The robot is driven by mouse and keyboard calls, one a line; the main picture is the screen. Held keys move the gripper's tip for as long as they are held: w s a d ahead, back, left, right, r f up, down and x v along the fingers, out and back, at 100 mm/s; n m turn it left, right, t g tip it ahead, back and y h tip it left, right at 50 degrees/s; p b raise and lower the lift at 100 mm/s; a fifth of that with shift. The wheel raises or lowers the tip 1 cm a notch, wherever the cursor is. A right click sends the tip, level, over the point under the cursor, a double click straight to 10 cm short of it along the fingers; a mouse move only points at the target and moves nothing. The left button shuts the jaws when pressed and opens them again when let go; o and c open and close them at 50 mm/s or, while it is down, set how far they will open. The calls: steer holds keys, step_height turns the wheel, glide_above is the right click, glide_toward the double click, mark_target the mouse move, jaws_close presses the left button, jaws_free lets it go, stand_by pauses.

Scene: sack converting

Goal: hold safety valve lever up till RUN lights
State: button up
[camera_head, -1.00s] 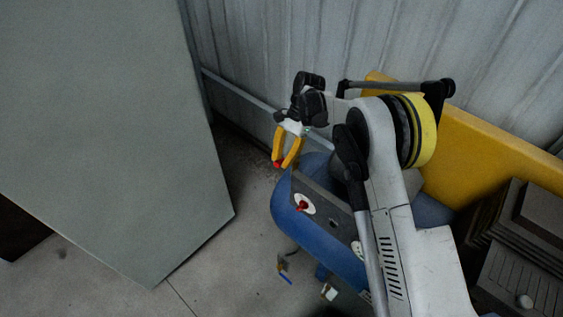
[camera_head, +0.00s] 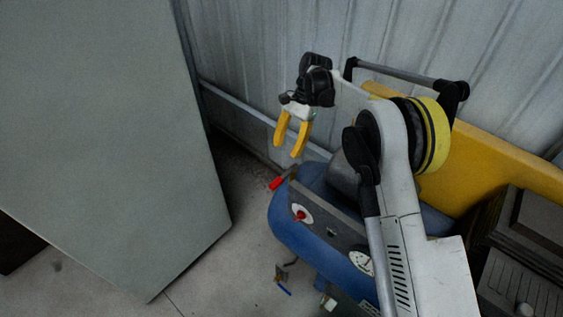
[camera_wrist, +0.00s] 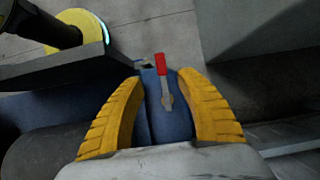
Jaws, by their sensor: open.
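The lever (camera_head: 277,183) has a red handle and sticks out at the left end of the blue compressor tank (camera_head: 290,238). In the wrist view the lever (camera_wrist: 162,70) has a red grip and a grey metal shank, and appears between my two yellow fingers. My gripper (camera_head: 288,154) is open and empty. In the head view its fingertips are above the lever, with a visible gap. I cannot make out a lit RUN lamp.
A panel on the tank carries a red knob (camera_head: 300,216) and a white dial (camera_head: 361,262). A large grey panel (camera_head: 110,150) stands at left. A corrugated wall (camera_head: 250,50) and a yellow slab (camera_head: 500,140) are behind. Bare floor (camera_head: 215,270) lies left of the tank.

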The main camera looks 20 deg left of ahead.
steer(key=shift+v, duration=1.85)
